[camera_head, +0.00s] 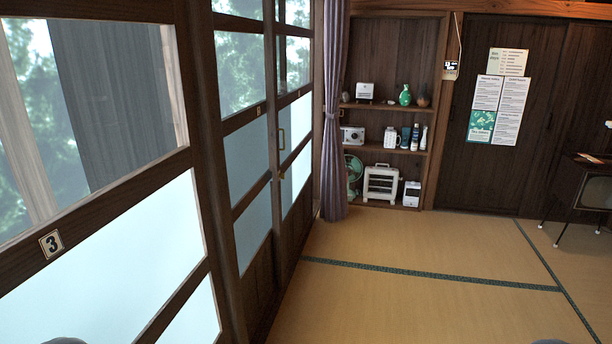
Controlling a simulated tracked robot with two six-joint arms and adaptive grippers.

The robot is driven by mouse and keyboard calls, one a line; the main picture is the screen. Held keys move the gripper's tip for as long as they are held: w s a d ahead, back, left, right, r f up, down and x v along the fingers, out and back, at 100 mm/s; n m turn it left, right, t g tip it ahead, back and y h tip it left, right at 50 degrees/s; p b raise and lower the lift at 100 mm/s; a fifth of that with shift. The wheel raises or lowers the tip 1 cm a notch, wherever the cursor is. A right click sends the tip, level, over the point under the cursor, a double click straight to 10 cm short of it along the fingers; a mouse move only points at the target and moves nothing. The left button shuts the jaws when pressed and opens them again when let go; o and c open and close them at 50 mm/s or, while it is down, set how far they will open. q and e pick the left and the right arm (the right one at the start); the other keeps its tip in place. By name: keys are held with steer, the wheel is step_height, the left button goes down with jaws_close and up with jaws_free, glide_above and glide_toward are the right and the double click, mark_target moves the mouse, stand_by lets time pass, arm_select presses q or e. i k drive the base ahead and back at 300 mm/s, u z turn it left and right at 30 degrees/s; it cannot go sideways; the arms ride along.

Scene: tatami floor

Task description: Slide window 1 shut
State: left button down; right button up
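A row of wood-framed sliding windows runs along the left wall. The nearest window (110,172) carries a plate with the number 3 (51,243). Beyond it are further framed panels (250,150) with clear upper panes and frosted lower panes. A small plate (258,111) on one is too small to read. Brass-coloured handles (281,138) show on the far panels. No plate reading 1 can be made out, so I cannot tell which panel is window 1 or how far open it is. Neither gripper can be seen; only small dark rounded bits show at the bottom edge.
A purple curtain (334,110) hangs at the far end of the windows. Shelves (380,103) with a fan, heater and vases stand behind. A dark cabinet (588,190) on legs is at the right. The tatami floor (420,300) is clear.

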mark_target(291, 115)
steer(key=z, duration=0.2)
steer(key=i, duration=3.55)
steer(key=z, duration=0.05)
